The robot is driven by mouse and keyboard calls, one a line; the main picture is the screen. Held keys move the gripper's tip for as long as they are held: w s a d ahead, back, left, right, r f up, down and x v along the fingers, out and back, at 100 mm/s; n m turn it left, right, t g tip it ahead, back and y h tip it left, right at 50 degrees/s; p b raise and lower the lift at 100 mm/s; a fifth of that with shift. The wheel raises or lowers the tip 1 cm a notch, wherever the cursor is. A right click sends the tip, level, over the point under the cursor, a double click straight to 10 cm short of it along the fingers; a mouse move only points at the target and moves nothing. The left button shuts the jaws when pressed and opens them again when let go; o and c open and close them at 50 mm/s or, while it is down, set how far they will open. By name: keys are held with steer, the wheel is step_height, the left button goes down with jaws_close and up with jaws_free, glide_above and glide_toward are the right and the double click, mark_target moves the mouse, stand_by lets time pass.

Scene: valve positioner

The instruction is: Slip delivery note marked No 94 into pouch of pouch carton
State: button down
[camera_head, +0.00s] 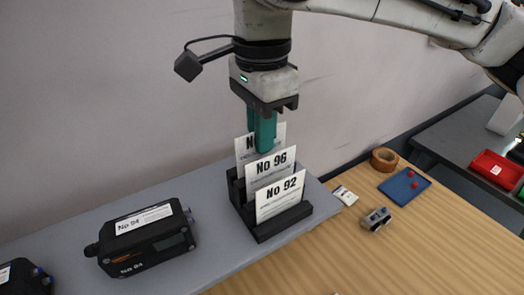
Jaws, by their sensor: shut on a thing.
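A black slotted rack (263,231) stands on a grey surface and holds several white notes upright, one behind another. The front note reads No 92 (280,196) and the middle one reads No 96 (271,169). The rearmost note (242,150) shows only an "N"; my finger hides the rest of its number. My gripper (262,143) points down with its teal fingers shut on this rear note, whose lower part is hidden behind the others. I cannot make out a pouch carton.
A black device labelled No 94 (150,240) lies left of the rack, with another dark device (24,278) at the left edge. On the wooden table are a tape roll (384,160), a blue tray (404,186) and a small grey item (376,219). A red bin (495,170) stands far right.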

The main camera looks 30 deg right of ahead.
stand_by(0.4)
steer(key=shift+r+p, duration=2.65)
steer(key=shift+r, duration=0.1)
